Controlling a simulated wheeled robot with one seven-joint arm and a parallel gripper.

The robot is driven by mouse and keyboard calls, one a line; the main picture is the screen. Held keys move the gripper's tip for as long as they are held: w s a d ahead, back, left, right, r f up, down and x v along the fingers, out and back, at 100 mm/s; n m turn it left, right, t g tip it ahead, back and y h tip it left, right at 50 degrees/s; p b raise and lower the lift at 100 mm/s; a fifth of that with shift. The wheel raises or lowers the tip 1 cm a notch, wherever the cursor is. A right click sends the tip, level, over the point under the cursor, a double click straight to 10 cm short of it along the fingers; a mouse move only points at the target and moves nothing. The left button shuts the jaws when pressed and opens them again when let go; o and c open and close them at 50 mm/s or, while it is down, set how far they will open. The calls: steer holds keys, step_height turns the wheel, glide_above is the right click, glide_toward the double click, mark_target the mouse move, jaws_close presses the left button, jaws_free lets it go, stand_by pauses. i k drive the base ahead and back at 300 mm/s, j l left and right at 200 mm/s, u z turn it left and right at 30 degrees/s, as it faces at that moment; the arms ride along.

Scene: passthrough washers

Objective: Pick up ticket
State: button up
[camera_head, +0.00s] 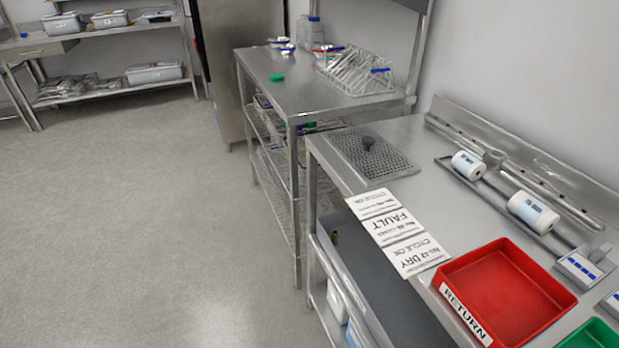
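Three white printed tickets lie in a row at the left edge of the steel counter in the head view. The far ticket (373,204) has small print that is hard to read. The middle ticket (393,226) reads "FAULT". The near ticket (416,254) reads "CYCLE OK" and "DRY". They lie flat, close together, and seem to reach to or slightly over the counter's edge. My gripper is not in view.
A red tray (505,290) marked "RETURN" sits just right of the tickets, with a green tray (592,335) beside it. A perforated drain plate (372,153) lies behind. White rolls (533,212) line the wall side. Open floor (150,230) lies left.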

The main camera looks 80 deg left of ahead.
mark_target(377, 202)
steer(key=u, duration=1.65)
